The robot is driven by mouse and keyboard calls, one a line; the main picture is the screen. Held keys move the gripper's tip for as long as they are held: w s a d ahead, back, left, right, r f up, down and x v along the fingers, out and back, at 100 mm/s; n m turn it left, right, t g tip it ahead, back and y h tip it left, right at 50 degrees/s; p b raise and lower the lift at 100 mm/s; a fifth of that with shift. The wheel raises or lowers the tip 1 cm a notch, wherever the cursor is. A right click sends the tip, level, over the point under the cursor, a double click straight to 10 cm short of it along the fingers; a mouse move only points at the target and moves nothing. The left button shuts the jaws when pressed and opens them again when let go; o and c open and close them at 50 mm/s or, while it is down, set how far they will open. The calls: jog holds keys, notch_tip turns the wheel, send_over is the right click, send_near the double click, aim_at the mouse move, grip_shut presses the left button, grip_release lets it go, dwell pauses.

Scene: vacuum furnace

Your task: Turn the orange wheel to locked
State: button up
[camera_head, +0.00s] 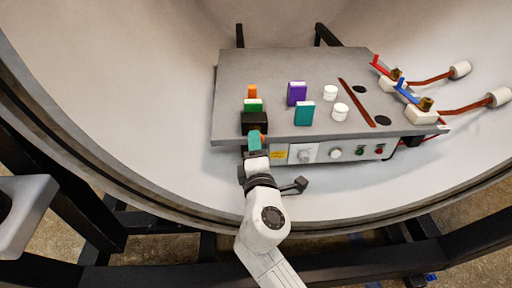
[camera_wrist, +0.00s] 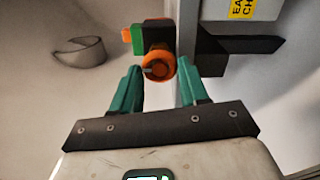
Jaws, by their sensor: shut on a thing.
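The orange wheel (camera_wrist: 159,67) faces the wrist camera and sits between my two teal fingertips. A small pale mark shows on the left of its face. My gripper (camera_wrist: 160,80) is shut on the wheel, one finger on each side. In the head view my gripper (camera_head: 255,142) reaches the front left edge of the grey bench, and only a sliver of the wheel (camera_head: 263,137) shows beside a finger. A black block (camera_head: 254,123) stands right behind the wheel. I cannot read any locked marking.
The grey bench (camera_head: 232,70) carries green, orange, purple and teal blocks and white cylinders (camera_head: 330,92). Red and blue levers (camera_head: 407,90) stand at its right. A front panel (camera_head: 304,153) with knobs is close to the right of my gripper. The curved chamber wall surrounds the bench.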

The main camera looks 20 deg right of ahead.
jog(key=shift+d+f, duration=0.1)
jog(key=o, duration=1.1)
jog(key=shift+c, duration=0.2)
jog(key=v, duration=1)
jog(key=shift+s, duration=0.4)
